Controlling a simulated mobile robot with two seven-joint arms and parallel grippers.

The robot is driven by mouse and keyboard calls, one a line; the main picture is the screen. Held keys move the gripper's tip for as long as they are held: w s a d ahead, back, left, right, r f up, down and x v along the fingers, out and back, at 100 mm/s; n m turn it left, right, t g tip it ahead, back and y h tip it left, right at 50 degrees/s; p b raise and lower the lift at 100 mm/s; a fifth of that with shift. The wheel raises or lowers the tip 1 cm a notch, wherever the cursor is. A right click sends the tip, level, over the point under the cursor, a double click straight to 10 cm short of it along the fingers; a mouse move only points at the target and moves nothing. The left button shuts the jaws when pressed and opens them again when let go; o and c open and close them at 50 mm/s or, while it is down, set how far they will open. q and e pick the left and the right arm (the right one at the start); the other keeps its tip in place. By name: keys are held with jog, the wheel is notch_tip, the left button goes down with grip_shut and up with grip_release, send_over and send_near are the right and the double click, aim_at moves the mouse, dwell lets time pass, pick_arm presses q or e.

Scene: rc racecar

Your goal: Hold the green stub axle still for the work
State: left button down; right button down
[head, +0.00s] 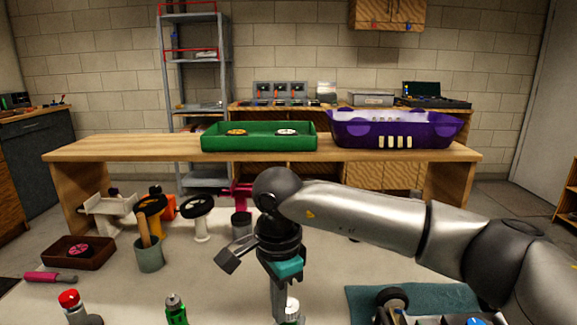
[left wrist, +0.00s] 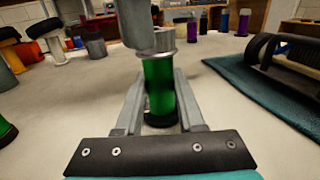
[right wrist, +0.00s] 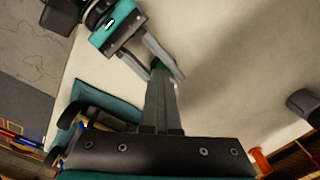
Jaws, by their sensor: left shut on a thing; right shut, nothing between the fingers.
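The green stub axle (left wrist: 158,85) stands upright in the left wrist view, with a silver collar on top and a dark foot on the surface. My left gripper (left wrist: 160,95) is shut around its green body. My right gripper (head: 279,308) is shut and empty, pointing down at the axle's top. Its fingers come in from above in the left wrist view, close to the collar; I cannot tell if they touch. In the right wrist view those fingers hide most of the axle, and only a green sliver (right wrist: 158,63) shows beside my left gripper's fingers.
A teal mat (head: 430,298) with a dark car part lies at right. Another green part (head: 176,312) and a red-capped bottle (head: 70,303) stand at front left. A cup (head: 149,254), a brown tray (head: 80,253) and wheel stands are at left. A bench (head: 100,148) stands behind.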

jog(key=shift+w, duration=0.3)
jog(key=shift+w+a, duration=0.35)
jog(key=shift+w, duration=0.45)
dwell(0.3)
notch_tip(320, 180, up, 6)
jog(key=a, duration=0.1)
jog(key=shift+s, duration=0.15)
dwell(0.5)
